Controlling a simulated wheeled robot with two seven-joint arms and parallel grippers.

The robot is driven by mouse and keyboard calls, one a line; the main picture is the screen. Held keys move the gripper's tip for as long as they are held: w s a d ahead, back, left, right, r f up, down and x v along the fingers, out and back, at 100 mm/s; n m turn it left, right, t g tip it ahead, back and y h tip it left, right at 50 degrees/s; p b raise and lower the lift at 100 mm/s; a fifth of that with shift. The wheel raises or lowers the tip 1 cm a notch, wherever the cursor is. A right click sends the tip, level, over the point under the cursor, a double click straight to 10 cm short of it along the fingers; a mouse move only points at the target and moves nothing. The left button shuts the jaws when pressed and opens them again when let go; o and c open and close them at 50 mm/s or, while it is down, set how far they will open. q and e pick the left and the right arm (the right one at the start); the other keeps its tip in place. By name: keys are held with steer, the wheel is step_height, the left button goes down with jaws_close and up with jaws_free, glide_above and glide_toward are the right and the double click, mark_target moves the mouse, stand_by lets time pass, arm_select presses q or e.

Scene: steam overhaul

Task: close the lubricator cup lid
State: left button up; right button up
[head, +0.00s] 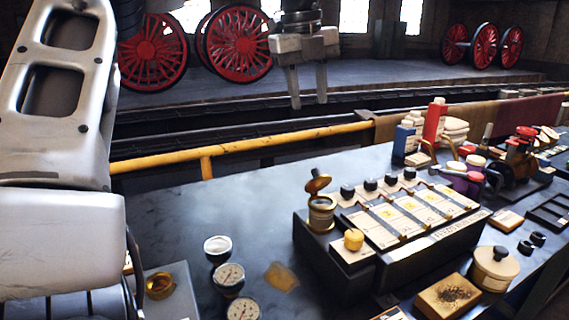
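The lubricator cup (321,210) is a small brass cup at the left end of a dark block on the bench. Its round brass lid (318,183) stands open, tilted up above the cup's rim. My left gripper (309,104) hangs in from the top middle, fingers pointing down. Its two fingers are apart with nothing visible between them. In the picture it is well above the lid and touches nothing. My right gripper is not in view.
The dark block carries a row of labelled cream panels (412,213), black knobs and a yellow knob (353,239). Round gauges (228,278) lie left of it. Red and blue containers (434,120) stand behind. A yellow rail (240,144) runs behind the bench. The bench's back left is clear.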

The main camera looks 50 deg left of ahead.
mark_target(315, 181)
arm_select(q)
steer(key=f, duration=0.5)
steer(key=w+f, duration=0.1)
steer(key=f, duration=0.4)
steer(key=w+f, duration=0.1)
steer(key=f, duration=0.4)
steer(key=shift+d+f+p, duration=0.2)
steer(key=shift+d+p, duration=0.15)
steer(key=shift+p, duration=0.05)
jaws_close()
